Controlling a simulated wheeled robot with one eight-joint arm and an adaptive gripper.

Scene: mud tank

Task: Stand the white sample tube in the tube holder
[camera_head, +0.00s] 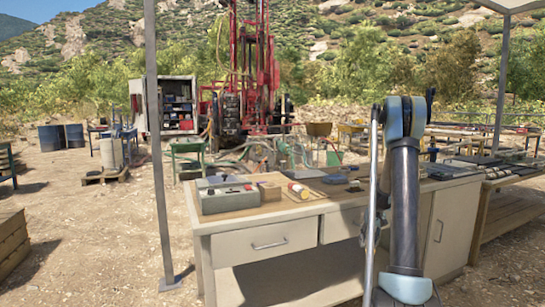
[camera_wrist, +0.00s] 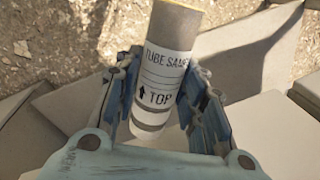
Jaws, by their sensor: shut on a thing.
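The white sample tube (camera_wrist: 167,62) shows in the wrist view, with a printed label reading "TUBE SA…" and an arrow marked "TOP". It has a tan upper end and a grey band near its lower end. My gripper (camera_wrist: 164,80) is shut on it, one finger on each side. I cannot make out the tube holder with certainty in either view.
A canopy post (camera_head: 158,150) stands in front at left. Pale flat surfaces (camera_wrist: 262,40) and gravel lie beneath the tube.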

